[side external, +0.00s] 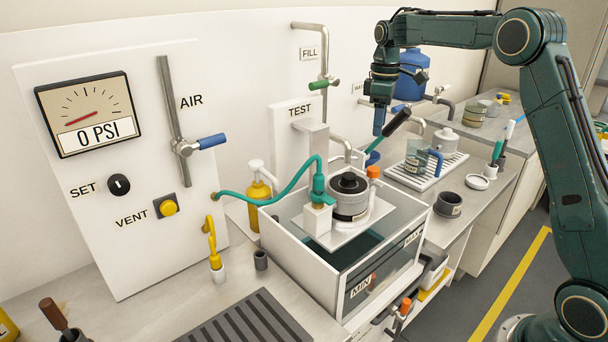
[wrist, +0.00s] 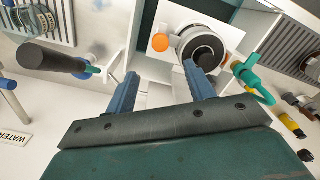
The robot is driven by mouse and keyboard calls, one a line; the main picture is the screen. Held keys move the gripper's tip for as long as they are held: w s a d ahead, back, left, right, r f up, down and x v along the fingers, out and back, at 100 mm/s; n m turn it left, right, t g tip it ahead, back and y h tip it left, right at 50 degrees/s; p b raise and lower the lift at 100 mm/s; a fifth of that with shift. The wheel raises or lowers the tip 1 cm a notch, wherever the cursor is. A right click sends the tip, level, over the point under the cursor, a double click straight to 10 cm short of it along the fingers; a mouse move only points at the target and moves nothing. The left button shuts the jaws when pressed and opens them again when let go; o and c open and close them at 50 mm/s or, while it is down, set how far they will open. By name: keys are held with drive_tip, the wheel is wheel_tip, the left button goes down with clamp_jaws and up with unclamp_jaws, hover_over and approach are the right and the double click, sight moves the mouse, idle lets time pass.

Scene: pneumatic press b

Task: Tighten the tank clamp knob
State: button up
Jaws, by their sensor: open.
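A small orange knob (side external: 374,172) on a white post stands at the right side of the tank's white plate (side external: 333,238). It also shows in the wrist view (wrist: 160,42), just beyond my fingertips. A second orange knob (side external: 405,306) is low at the tank's front right; I cannot tell which one is the tank clamp knob. A black and grey round vessel (side external: 349,195) sits on the plate beside the upper knob. My gripper (side external: 379,122) hangs above and behind the upper knob, and its blue fingers in the wrist view (wrist: 160,74) are apart and empty.
A black-handled lever (side external: 397,122) is close to my gripper. A teal hose (side external: 262,196) runs from the wall panel (side external: 120,240) to a fitting by the vessel. The open tank (side external: 350,290) has clear walls. The gauge (side external: 90,115) reads 0 PSI. A drain tray (side external: 425,176) is at the right.

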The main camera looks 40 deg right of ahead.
sight(374, 168)
drive_tip(key=shift+f, duration=0.1)
wheel_tip(374, 168, down, 14)
drive_tip(key=shift+r, duration=0.25)
idle(0.5)
drive_tip(key=c, duration=1)
